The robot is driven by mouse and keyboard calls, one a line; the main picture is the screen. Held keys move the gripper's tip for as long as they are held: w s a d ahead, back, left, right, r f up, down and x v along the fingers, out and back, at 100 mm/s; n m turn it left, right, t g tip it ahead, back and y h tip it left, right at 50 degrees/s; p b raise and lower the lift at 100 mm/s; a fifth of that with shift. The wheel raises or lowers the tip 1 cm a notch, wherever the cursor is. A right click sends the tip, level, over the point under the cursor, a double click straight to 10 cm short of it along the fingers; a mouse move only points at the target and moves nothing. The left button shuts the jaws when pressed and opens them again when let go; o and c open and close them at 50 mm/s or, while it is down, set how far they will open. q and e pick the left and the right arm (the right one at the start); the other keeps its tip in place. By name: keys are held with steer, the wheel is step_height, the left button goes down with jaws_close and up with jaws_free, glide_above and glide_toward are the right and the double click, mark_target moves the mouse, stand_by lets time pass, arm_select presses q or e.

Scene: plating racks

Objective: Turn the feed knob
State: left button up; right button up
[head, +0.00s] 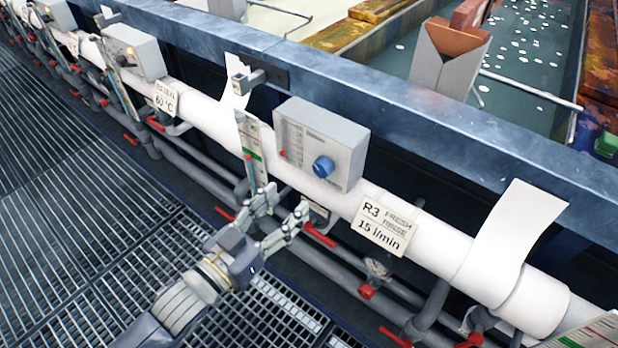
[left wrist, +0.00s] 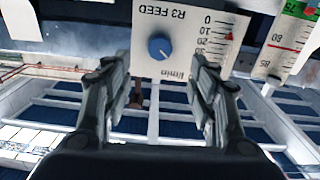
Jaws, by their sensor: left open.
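The feed knob (head: 323,166) is a round blue knob on the front of a light grey box (head: 350,143) mounted at the white pipe. In the left wrist view the knob (left wrist: 160,47) sits on a panel (left wrist: 187,20) that reads R3 FEED upside down, with a scale and a red pointer near 10. My left gripper (head: 282,207) is open and empty, below and to the left of the knob in the head view. In the left wrist view its fingers (left wrist: 158,75) stand apart on either side, with the knob just beyond the gap. No contact shows. My right gripper is not in view.
A label (head: 382,226) reading R3 FRESH RANGE 15 l/min hangs on the pipe (head: 435,240) right of the box. Red-handled valves (head: 319,235) and grey pipes run below. A gauge strip (head: 252,150) stands left of the box. Open grating (head: 70,200) lies at left.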

mark_target(320, 171)
arm_select(q)
steer(key=p+x, duration=0.1)
steer(key=x, duration=0.9)
steer(key=shift+w+d+f, duration=0.1)
steer(key=shift+w+d, duration=0.1)
